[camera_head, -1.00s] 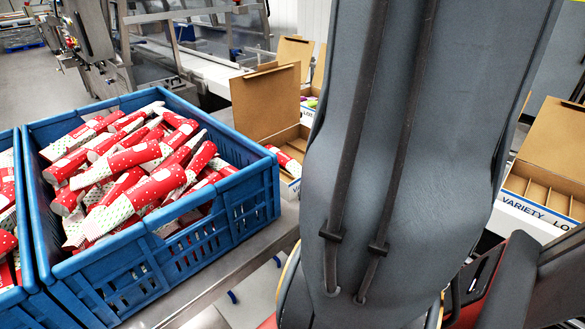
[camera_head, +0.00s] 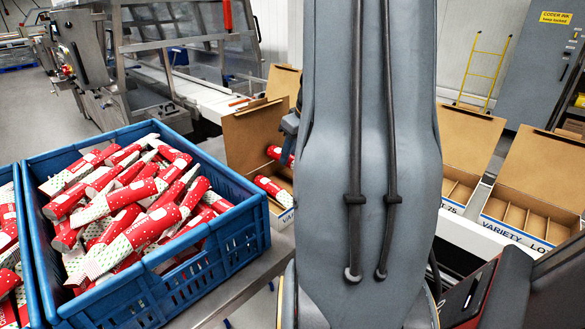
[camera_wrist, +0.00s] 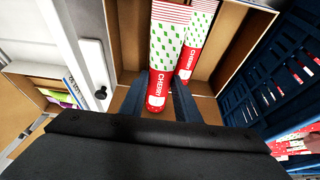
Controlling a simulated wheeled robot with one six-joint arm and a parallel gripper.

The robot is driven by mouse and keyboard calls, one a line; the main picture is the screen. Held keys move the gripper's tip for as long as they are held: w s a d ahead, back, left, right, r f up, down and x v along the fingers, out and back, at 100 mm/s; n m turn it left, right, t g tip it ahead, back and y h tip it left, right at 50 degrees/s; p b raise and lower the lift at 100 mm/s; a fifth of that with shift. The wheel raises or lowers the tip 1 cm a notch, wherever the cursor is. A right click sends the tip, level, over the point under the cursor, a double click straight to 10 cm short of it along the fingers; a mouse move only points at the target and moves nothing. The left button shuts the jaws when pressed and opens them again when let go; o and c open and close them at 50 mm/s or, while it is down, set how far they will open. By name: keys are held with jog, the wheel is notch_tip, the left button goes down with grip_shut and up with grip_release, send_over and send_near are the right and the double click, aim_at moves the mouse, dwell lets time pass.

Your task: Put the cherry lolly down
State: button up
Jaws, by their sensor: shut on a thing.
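My gripper (camera_wrist: 157,92) is shut on a red, white and green cherry lolly (camera_wrist: 164,55), with one dark finger on each side of its red end. In the head view this held lolly (camera_head: 280,154) shows partly beside my arm, in front of the raised lid and above the open cardboard box (camera_wrist: 122,30). A second cherry lolly (camera_wrist: 197,42) lies in the box beside the held one; it also shows in the head view (camera_head: 272,190). Whether the held lolly touches the box floor cannot be told. My arm hides much of the box in the head view.
A blue crate (camera_head: 262,210) full of cherry lollies stands left of the box, with another crate at the far left edge. Variety boxes (camera_head: 520,225) with empty compartments stand to the right. Another box with colourful packs (camera_wrist: 55,95) is at the left in the wrist view.

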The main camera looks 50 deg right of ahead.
notch_tip(320, 180, down, 2)
jog(key=shift+s+f, duration=0.1)
jog(key=shift+f, duration=0.15)
notch_tip(320, 180, down, 4)
jog(key=shift+r+p, duration=0.15)
jog(key=shift+p, duration=0.25)
jog(key=shift+w+f+p, duration=0.2)
jog(key=shift+f+p, duration=0.1)
jog(key=shift+p, duration=0.1)
jog(key=shift+f, duration=0.1)
jog(key=shift+f+b, duration=0.6)
jog(key=shift+b, duration=0.45)
jog(key=o, duration=0.8)
jog(key=shift+r, duration=0.2)
